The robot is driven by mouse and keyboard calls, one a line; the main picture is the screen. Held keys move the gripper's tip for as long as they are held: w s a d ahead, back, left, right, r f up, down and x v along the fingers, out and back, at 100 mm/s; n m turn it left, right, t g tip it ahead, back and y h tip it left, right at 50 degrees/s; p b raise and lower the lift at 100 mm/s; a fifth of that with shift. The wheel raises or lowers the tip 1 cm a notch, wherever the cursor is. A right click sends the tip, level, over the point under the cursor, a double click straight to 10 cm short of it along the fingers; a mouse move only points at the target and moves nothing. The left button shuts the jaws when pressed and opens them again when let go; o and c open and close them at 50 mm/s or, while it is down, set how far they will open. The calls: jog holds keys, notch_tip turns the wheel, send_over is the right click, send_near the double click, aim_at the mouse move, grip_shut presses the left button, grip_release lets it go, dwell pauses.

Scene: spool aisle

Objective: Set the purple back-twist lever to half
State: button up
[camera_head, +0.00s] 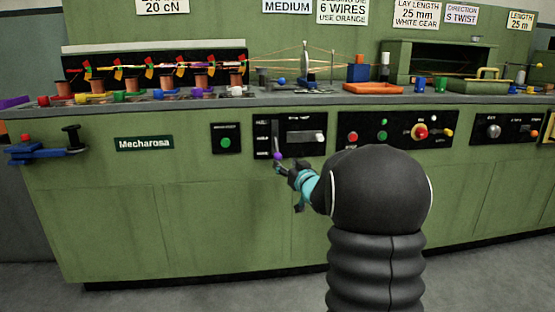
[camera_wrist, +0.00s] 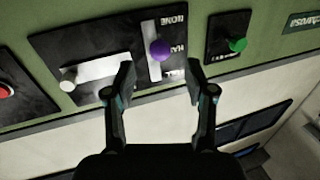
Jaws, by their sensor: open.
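The purple back-twist lever knob (camera_head: 277,156) sticks out from a black panel with a pale upright slot. In the wrist view, where the panel appears upside down, the purple knob (camera_wrist: 160,50) lies about level with the middle label, which seems to read HALF. In the head view it appears low, near the bottom label, so its exact setting is unclear. My gripper (camera_wrist: 160,78) is open, with one finger to each side of the knob's line and the tips just short of it in the picture. In the head view my gripper (camera_head: 287,172) is just below and right of the knob.
A white handle (camera_wrist: 68,74) in a wide slot shares the panel. A green button (camera_wrist: 238,45) sits on a separate plate beside it. The cabinet front below is bare.

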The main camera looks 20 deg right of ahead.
aim_at(280, 159)
jog(key=w, duration=0.7)
jog(key=shift+w, duration=0.15)
grip_shut()
